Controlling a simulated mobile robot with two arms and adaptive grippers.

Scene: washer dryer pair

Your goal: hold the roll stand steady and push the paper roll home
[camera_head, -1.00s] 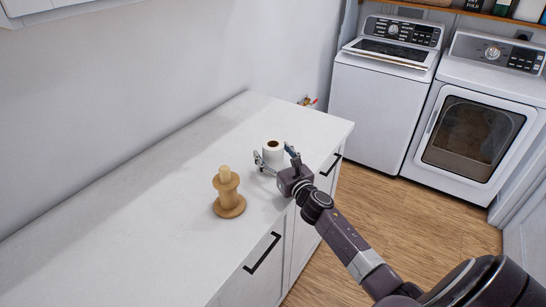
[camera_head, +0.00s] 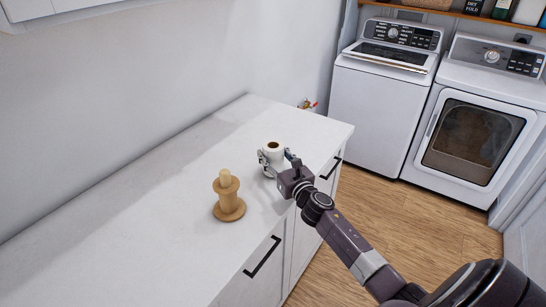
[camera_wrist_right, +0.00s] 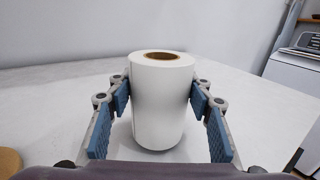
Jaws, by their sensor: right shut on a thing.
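The white paper roll (camera_head: 273,150) stands upright on the counter near its right end. It also shows in the right wrist view (camera_wrist_right: 158,110), with a brown core at its top. My right gripper (camera_head: 277,162) is shut on the roll, one blue-padded finger on each side in the wrist view (camera_wrist_right: 160,92). The wooden roll stand (camera_head: 227,195) stands upright on the counter, left of and nearer than the roll, with its post bare. An edge of its round base shows at the lower left of the wrist view (camera_wrist_right: 9,161). My left gripper is not in view.
The white counter (camera_head: 150,215) is clear around the stand and to the left. Its front edge has cabinet doors with black handles (camera_head: 262,257). A washer (camera_head: 385,100) and a dryer (camera_head: 470,140) stand beyond a wooden floor.

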